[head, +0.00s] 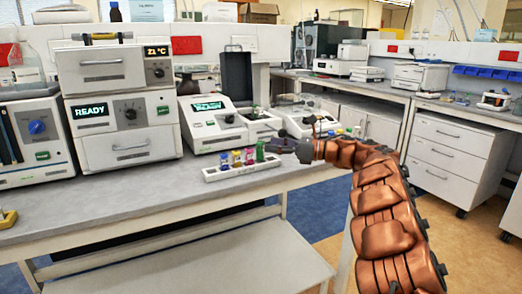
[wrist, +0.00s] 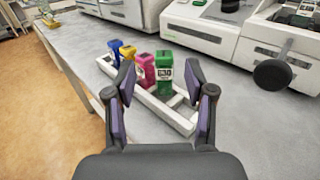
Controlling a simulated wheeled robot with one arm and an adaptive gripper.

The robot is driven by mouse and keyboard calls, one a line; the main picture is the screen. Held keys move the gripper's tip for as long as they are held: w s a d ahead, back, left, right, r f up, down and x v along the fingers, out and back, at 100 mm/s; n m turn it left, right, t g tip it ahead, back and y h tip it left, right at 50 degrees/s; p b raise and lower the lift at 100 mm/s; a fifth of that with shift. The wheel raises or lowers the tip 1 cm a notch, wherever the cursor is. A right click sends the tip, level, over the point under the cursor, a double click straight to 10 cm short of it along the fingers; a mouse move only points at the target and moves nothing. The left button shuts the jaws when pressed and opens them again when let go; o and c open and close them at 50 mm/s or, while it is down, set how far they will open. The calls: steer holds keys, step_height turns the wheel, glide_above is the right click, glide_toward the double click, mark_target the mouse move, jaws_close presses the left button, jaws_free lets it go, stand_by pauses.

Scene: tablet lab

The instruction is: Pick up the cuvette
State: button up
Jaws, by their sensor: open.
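Several small coloured cuvettes stand upright in a white rack (head: 222,174) on the bench, which also shows in the wrist view (wrist: 176,116). The green cuvette (wrist: 164,76) is at the near right end, then the magenta cuvette (wrist: 147,69), the yellow cuvette (wrist: 128,54) and the blue cuvette (wrist: 116,46). In the wrist view my gripper (wrist: 160,80) is open and empty. Its fingers frame the green and magenta cuvettes, which appear beyond it. In the head view my gripper (head: 285,145) is just right of the green cuvette (head: 260,152).
A white instrument (head: 212,126) with a lit screen and a raised dark lid (head: 237,80) stands right behind the rack. A stacked oven-like unit marked READY (head: 125,128) stands to the left. The bench front (head: 130,212) is mostly clear.

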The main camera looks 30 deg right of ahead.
mark_target(260, 142)
steer(key=shift+p+x, duration=1.3)
steer(key=shift+p, duration=0.45)
steer(key=shift+p+x, duration=0.95)
steer(key=shift+x, duration=0.2)
steer(key=shift+w+d, duration=0.1)
steer(key=shift+w, duration=0.1)
jaws_close()
